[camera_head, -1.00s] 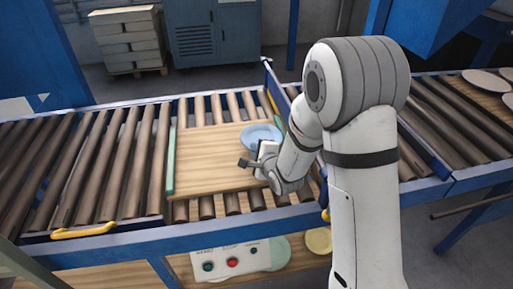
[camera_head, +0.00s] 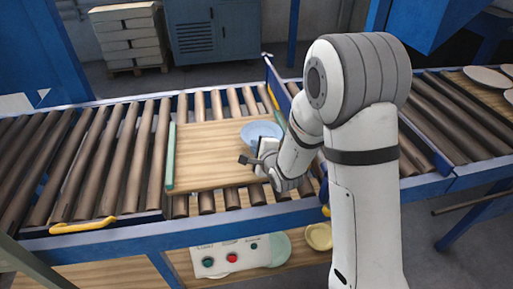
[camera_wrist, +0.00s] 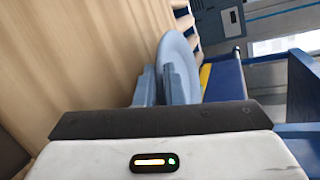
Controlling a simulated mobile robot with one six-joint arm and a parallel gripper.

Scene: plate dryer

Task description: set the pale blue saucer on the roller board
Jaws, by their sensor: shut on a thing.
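The pale blue saucer (camera_head: 262,131) is over the right part of the wooden roller board (camera_head: 208,156), which lies on the conveyor rollers. My gripper (camera_head: 264,150) is shut on the saucer's near edge. In the wrist view the saucer (camera_wrist: 178,58) stands out beyond the blue-grey fingers (camera_wrist: 159,84), seen nearly edge-on, with the board's wood (camera_wrist: 75,65) to its left. The saucer looks tilted. I cannot tell whether its lower edge touches the board. My wrist hides part of the board's right side.
A green strip (camera_head: 170,158) edges the board's left side. A blue rail (camera_head: 279,88) with a yellow strip stands to the right. Below are a button panel (camera_head: 231,256) and a yellow dish (camera_head: 318,237). Plates (camera_head: 487,76) lie on a board at far right. The board's left part is clear.

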